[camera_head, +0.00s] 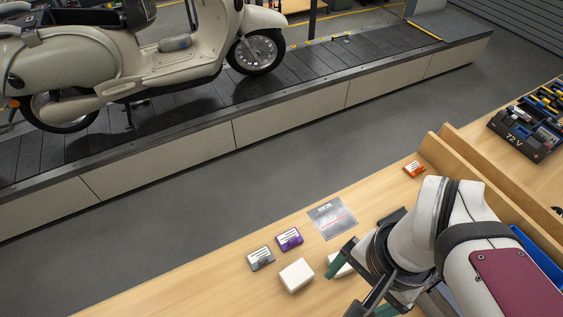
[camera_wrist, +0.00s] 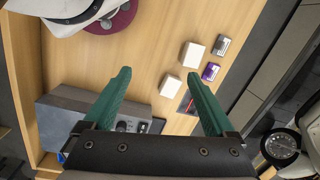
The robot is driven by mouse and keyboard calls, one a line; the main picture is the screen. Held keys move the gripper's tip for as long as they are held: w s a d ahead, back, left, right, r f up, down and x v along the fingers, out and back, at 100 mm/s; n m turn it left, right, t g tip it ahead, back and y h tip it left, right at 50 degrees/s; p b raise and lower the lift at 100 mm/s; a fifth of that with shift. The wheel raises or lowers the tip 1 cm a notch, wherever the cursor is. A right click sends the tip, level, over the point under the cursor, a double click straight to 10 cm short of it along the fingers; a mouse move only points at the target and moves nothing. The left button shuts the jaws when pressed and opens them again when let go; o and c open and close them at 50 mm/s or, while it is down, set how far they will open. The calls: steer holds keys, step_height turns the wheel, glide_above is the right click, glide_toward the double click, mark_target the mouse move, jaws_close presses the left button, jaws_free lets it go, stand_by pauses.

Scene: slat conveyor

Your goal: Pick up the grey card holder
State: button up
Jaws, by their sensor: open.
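The grey card holder (camera_head: 261,258) lies flat on the wooden bench near its conveyor-side edge, with a pale label on top. In the wrist view it is the small grey block (camera_wrist: 222,45) at the upper right, beyond the right fingertip and outside the gap between the fingers. My gripper (camera_wrist: 158,73) has two green fingers spread wide with nothing held between them. In the head view my gripper (camera_head: 362,285) is to the right of the grey card holder and apart from it, partly hidden by my wrist.
A purple card holder (camera_head: 289,239) lies beside the grey one. Two white boxes (camera_head: 297,275) (camera_wrist: 170,86) sit close by. A printed sheet (camera_head: 331,217) and an orange item (camera_head: 414,168) lie farther right. A wooden ledge (camera_head: 466,168) borders the bench. A scooter (camera_head: 150,60) stands on the conveyor.

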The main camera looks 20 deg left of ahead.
steer(key=w+a+f+m+h, duration=0.1)
steer(key=w+a+f, duration=0.2)
steer(key=w+a, duration=0.55)
steer(key=m, duration=0.1)
glide_above(257, 259)
steer(key=d, duration=0.1)
step_height(257, 259, down, 3)
steer(key=shift+m, duration=0.3)
steer(key=f, duration=1)
steer(key=a+f, duration=0.1)
steer(key=f, duration=0.5)
steer(key=c, duration=1.4)
steer(key=shift+r, duration=0.1)
